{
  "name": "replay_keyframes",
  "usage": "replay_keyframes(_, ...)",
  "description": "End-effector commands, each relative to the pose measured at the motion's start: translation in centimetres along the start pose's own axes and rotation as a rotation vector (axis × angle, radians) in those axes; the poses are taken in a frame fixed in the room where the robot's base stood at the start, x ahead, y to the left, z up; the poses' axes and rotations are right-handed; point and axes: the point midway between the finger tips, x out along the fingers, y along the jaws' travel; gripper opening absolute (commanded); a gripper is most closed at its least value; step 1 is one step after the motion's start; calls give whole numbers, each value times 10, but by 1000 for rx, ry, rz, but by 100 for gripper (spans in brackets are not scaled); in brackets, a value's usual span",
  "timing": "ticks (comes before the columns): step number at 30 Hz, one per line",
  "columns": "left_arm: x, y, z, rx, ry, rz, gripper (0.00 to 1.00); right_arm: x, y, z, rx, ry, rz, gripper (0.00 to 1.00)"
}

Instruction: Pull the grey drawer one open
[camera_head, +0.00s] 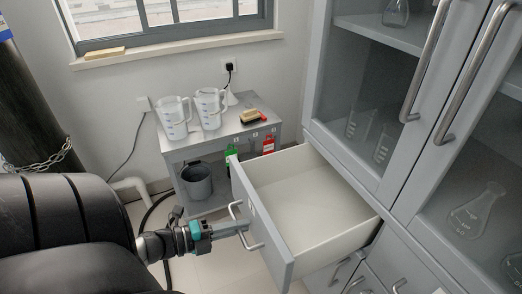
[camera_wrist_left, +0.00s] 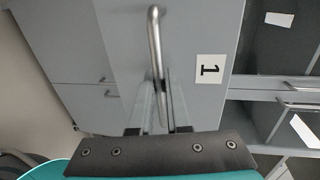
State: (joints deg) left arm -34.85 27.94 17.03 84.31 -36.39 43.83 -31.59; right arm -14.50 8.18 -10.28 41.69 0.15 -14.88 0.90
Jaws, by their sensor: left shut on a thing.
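The grey drawer one (camera_head: 262,222) stands pulled well out of the grey cabinet, and its pale, empty inside shows. Its front carries a metal bar handle (camera_head: 241,219) and a label with a 1, which shows clearly in the left wrist view (camera_wrist_left: 209,68). My left gripper (camera_head: 240,228) comes in from the left and is shut on that handle. In the left wrist view the handle (camera_wrist_left: 155,50) runs between the two fingers (camera_wrist_left: 154,105). My right gripper is not in view.
A small grey table (camera_head: 222,139) with two measuring jugs (camera_head: 174,117) stands behind the drawer. A dark bucket (camera_head: 196,182) sits below. The glass-door cabinet (camera_head: 360,100) rises at the right. Other closed drawers lie below drawer one. Some floor is clear near my gripper.

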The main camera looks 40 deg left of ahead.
Motion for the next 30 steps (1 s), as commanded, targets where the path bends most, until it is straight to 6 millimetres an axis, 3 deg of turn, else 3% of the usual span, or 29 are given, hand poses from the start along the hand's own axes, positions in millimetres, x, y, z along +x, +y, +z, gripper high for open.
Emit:
replay_keyframes(6, -24, 5, -1, -2, 2, -1, 0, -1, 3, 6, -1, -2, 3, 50)
replay_keyframes(19, -28, 6, -1, -1, 3, -2, 0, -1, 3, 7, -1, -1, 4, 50)
replay_keyframes(20, -28, 6, -1, -1, 3, -2, 16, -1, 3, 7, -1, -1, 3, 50)
replay_keyframes(21, -28, 6, -1, -1, 3, -2, 20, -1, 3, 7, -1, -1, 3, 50)
replay_keyframes(27, -28, 6, 0, -1, 2, -1, 43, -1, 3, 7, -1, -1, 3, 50)
replay_keyframes(30, -28, 6, 0, 0, 1, -1, 44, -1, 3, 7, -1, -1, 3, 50)
